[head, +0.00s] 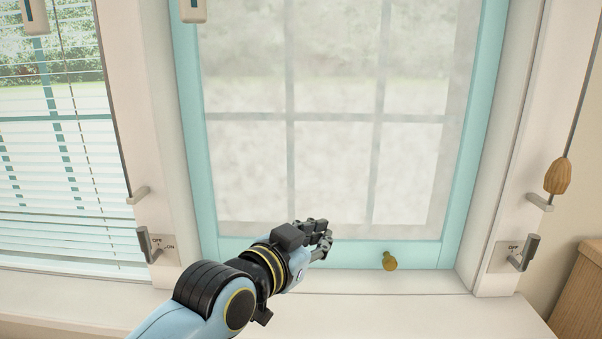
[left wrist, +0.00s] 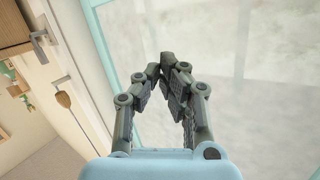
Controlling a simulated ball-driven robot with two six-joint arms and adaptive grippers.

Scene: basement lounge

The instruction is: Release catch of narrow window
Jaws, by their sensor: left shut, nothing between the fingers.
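A teal-framed window (head: 189,130) with hazy panes fills the middle of the head view. A brass knob (head: 389,261) sits on its bottom rail. The right lever also shows in the left wrist view (left wrist: 40,38). My left gripper (head: 326,241) is shut and empty in front of the bottom rail, left of the knob and apart from it. Its fingers (left wrist: 168,68) meet at the tips in the left wrist view. My right gripper is in neither view.
A wooden cord pull (head: 558,176) hangs beside the right post, above a small hook (head: 540,202). Another hook (head: 138,195) is on the left post. White blinds (head: 60,160) cover a window at left. A wooden cabinet (head: 580,298) stands at lower right. The white sill (head: 400,315) is clear.

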